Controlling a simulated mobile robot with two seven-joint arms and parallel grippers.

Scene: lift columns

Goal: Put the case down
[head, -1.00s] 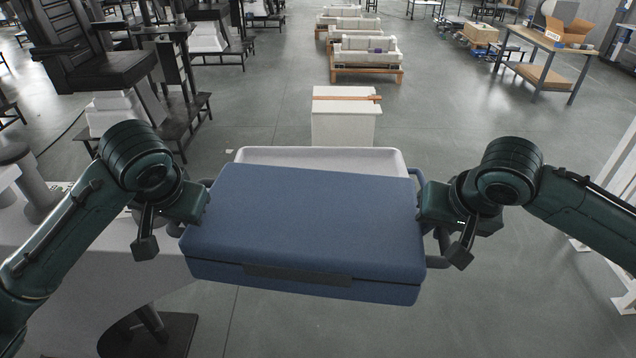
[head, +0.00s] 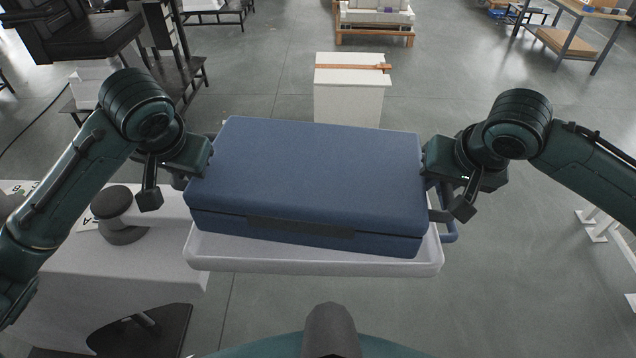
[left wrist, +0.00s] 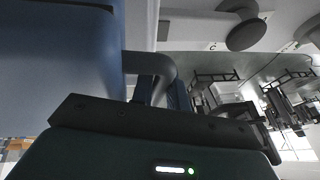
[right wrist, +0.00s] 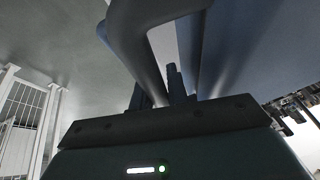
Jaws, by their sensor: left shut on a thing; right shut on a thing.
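The blue case (head: 315,175) is held level between my two grippers, a little tilted in the head view, above or on a pale tray (head: 300,262). The case hides most of the tray, and I cannot tell whether they touch. My left gripper (head: 206,158) is shut at the case's left side; the left wrist view shows its fingers at a grey-blue side handle (left wrist: 150,68). My right gripper (head: 428,160) is shut at the case's right side; the right wrist view shows its fingers by a dark curved handle (right wrist: 150,25).
A grey-white table (head: 110,270) with a dark round-topped object (head: 118,215) is at the left. A white box with an orange strap (head: 348,95) stands beyond the tray. Black chairs are at the upper left, a workbench (head: 570,38) at the upper right. Open floor lies right.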

